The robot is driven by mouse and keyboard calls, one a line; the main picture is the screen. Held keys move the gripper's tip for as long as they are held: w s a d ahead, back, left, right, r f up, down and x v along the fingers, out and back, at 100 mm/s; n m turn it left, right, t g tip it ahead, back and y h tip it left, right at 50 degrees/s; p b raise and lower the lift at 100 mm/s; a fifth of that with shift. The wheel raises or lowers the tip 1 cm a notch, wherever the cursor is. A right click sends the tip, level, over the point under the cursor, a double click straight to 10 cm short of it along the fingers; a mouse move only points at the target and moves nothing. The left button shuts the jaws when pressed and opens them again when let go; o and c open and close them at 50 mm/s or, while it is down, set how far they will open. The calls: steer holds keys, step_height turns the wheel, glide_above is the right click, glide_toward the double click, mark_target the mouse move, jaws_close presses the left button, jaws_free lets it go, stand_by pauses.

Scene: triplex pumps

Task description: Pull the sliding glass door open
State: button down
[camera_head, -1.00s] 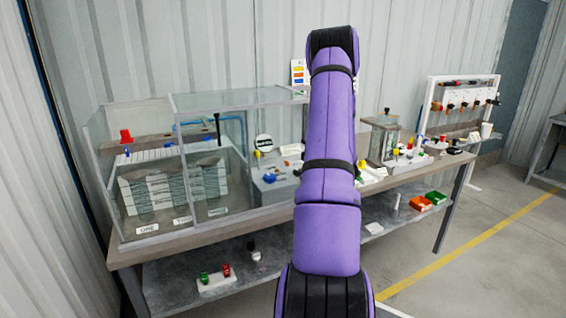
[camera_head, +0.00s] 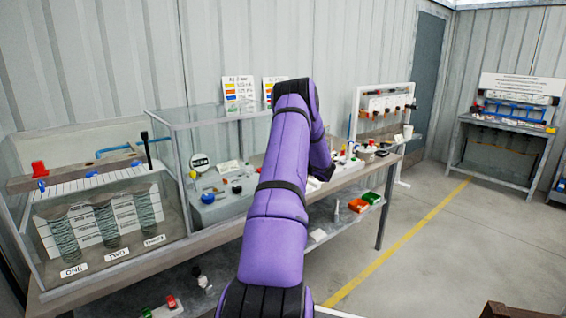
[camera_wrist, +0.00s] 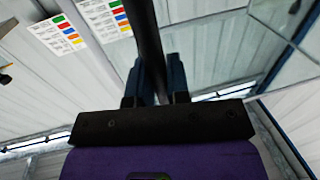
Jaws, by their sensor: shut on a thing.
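The glass case (camera_head: 205,116) stands on the long bench, with clear panes and grey edges. I cannot tell which pane is the sliding door or how far it is open. In the wrist view, a clear pane (camera_wrist: 292,25) with teal edges shows at the upper right. My gripper (camera_wrist: 153,82) is shut on a dark bar (camera_wrist: 148,35) running up between its fingers. I cannot tell whether the bar is fixed to the door. In the head view my forearm hides the gripper, right of the case. A black upright handle (camera_head: 147,150) stands by the case's left part, apart from my arm.
Colour-striped signs (camera_head: 240,92) lean at the wall behind the bench. Green and orange bins (camera_head: 365,202) sit on the lower shelf.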

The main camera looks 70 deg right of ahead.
steer(key=c, duration=1.1)
jaws_free()
steer(key=v, duration=1)
steer(key=shift+s, duration=0.35)
steer(key=shift+a, duration=0.15)
